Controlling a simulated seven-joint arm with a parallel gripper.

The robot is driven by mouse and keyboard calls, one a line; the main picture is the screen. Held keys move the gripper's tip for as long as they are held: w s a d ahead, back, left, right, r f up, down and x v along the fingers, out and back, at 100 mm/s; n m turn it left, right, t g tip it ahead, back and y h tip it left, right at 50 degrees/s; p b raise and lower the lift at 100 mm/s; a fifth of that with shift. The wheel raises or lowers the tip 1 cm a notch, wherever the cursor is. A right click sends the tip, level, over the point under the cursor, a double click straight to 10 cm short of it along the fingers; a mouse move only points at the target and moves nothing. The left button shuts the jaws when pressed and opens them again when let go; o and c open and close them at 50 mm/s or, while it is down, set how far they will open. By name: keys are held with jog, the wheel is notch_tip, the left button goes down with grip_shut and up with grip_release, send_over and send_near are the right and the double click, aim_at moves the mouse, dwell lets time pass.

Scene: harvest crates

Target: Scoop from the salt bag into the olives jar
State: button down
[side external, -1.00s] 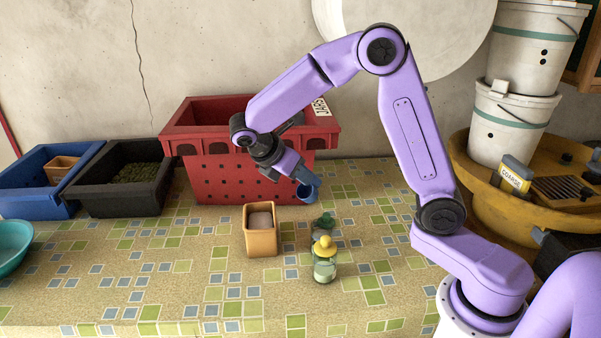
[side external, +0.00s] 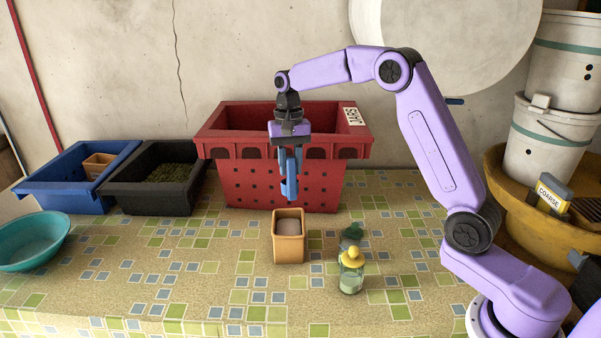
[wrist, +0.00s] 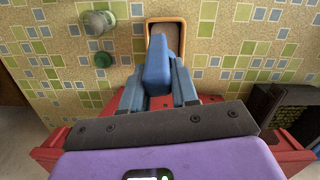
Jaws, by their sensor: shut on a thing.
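My gripper (side external: 290,150) is shut on a blue scoop (side external: 289,183), which hangs roughly upright above the table, in front of the red crate. The scoop also shows in the wrist view (wrist: 157,66), between the fingers. A tan, open-topped container (side external: 289,250) with pale, salt-like contents stands just in front of and below the scoop; I cannot tell for sure that it is the salt bag. To its right stand a clear jar with a yellow top (side external: 351,275) and a green-topped item (side external: 351,236) behind it. No olives label is readable. The scoop's inside is hidden.
The red crate (side external: 280,185) stands close behind my gripper. A black crate (side external: 150,197) with green contents, a blue crate (side external: 60,195) and a teal bowl (side external: 35,243) are at left. A yellow tub (side external: 510,205) stands at right. The front tabletop is clear.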

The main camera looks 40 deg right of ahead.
jog(key=shift+w+d+r+m+t, duration=0.1)
jog(key=shift+w+r+m+t, duration=0.1)
jog(key=shift+w+m, duration=0.25)
jog(key=shift+w+r+m+t, duration=0.1)
jog(key=shift+w+r+m, duration=0.05)
jog(key=shift+w+m, duration=0.25)
jog(key=shift+h, duration=0.4)
notch_tip(320, 180, down, 5)
jog(key=shift+s+f, duration=0.1)
jog(key=shift+f, duration=2.35)
jog(key=shift+f, duration=0.15)
jog(key=shift+f, duration=2.1)
jog(key=shift+r, duration=4.25)
